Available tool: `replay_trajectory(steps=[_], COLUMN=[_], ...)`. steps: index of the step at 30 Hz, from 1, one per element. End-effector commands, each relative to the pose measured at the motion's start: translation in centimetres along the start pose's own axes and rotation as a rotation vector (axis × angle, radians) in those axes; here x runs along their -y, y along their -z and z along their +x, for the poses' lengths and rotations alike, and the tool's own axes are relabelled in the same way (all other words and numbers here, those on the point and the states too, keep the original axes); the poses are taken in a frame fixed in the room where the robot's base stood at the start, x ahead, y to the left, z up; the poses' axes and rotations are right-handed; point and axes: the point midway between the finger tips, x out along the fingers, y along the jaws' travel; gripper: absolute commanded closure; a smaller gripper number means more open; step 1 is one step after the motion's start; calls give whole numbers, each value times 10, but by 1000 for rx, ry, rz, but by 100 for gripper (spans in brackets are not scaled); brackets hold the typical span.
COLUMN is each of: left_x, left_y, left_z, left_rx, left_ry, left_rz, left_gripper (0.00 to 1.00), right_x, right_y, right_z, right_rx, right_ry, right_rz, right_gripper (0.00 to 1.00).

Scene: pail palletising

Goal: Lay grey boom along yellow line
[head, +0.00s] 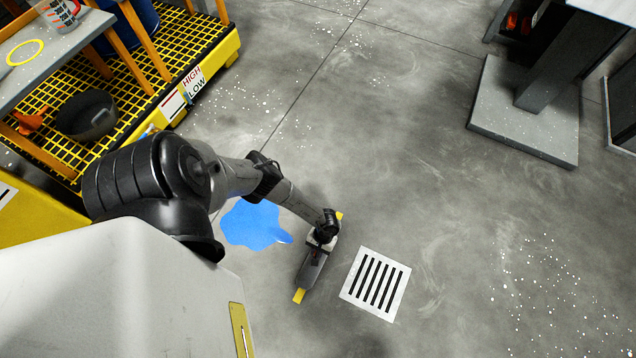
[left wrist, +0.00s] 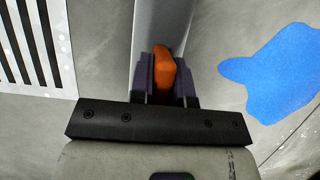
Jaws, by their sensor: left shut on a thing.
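The grey boom (head: 312,268) lies over the yellow line (head: 300,296) on the floor and runs along it. The line shows only at its two ends; the boom covers its middle. I cannot tell whether the boom touches the floor. In the left wrist view the boom (left wrist: 160,25) runs away from my left gripper (left wrist: 163,75), whose fingers are shut on an orange grip (left wrist: 164,70) on the boom. My left gripper (head: 321,243) shows above the boom in the head view. My right gripper is in neither view.
A blue spill (head: 252,226) lies left of the boom, and a white slotted drain (head: 376,284) lies to its right. A yellow spill pallet (head: 212,62) with a black pail (head: 87,116) stands at upper left. A grey plinth (head: 490,105) stands at upper right. Floor between is clear.

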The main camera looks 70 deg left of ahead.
Motion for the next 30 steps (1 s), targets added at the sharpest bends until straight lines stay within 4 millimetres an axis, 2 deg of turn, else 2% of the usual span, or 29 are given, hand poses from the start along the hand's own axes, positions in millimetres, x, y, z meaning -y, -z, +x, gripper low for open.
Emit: replay_trajectory(steps=[16,17,18,25,30], left_x=[-1,-1,-1,0,0], left_y=[4,4,4,4,4], left_z=[10,10,10,10,10], left_rx=[0,0,0,0,0], left_ry=[0,-1,-1,0,0], left_rz=[0,1,1,1,1], left_gripper=[100,81,77,55,53], right_x=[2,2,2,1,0], right_y=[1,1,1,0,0], right_z=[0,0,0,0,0], right_rx=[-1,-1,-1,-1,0], right_ry=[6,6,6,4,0], right_rz=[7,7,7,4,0], right_gripper=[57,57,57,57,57])
